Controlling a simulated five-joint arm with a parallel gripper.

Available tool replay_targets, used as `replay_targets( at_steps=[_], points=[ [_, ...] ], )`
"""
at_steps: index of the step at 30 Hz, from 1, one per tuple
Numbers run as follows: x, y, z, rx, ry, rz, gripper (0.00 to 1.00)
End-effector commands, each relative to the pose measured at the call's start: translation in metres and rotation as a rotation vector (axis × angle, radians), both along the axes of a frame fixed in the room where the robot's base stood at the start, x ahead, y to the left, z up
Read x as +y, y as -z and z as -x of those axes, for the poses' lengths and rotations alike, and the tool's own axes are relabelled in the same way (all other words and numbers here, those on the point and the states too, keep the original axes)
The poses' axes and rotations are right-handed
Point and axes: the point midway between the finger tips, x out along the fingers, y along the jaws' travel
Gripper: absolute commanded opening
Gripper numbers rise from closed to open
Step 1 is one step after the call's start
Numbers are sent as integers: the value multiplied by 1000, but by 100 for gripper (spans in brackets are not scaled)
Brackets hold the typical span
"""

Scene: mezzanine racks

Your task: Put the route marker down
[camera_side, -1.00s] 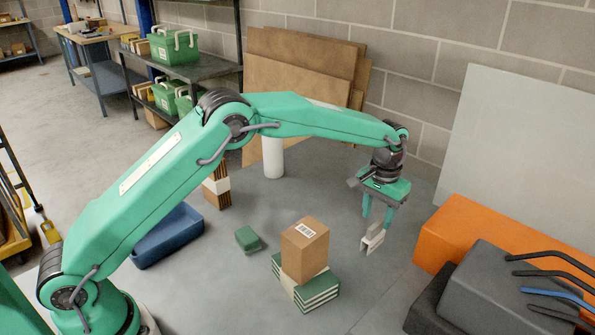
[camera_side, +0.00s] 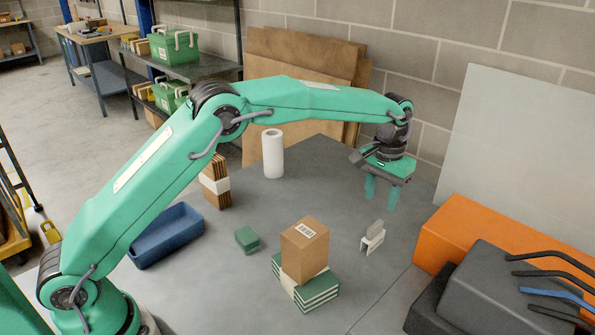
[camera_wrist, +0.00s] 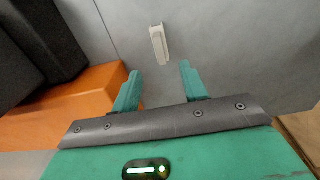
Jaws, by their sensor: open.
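The route marker (camera_side: 372,238) is a small pale grey and white piece standing on the grey surface, to the right of the cardboard box. It also shows in the wrist view (camera_wrist: 159,45), beyond the fingertips and apart from them. My gripper (camera_side: 381,204) is open and empty, raised above the marker. In the wrist view its two green fingers (camera_wrist: 159,78) are spread with only bare surface between them.
A cardboard box (camera_side: 304,250) sits on a strapped green stack (camera_side: 320,291). A small green block (camera_side: 247,239), a white roll (camera_side: 273,154) and a blue tray (camera_side: 170,238) lie further left. An orange block (camera_side: 450,235) and dark cases (camera_side: 500,290) stand at right.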

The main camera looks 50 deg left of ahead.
Motion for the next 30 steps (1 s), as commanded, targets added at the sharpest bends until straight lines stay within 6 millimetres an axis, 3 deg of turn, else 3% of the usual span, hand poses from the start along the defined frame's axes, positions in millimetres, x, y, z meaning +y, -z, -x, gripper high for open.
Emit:
replay_targets(
  at_steps=[7,14,21,30],
  points=[
    [3,-7,2,-7,0,2,44],
    [19,-37,16,-40,-2,11,44],
    [47,-81,47,-98,-3,23,44],
    [81,-125,100,-173,-2,32,44]
  ],
)
